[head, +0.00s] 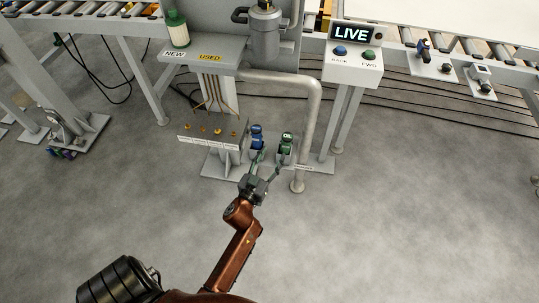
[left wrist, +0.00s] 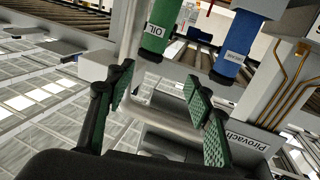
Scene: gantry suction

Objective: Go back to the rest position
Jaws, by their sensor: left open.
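My left gripper (head: 267,165) is open, its two green-padded fingers spread and empty. My right gripper is not in view.
A vertical pipe (head: 313,120) stands right of the bottles. A grey panel with brass fittings (head: 215,138) is at their left. A control box with a LIVE display (head: 350,62) and a shelf with another green bottle (head: 177,28) are behind. The front floor (head: 400,220) is clear.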

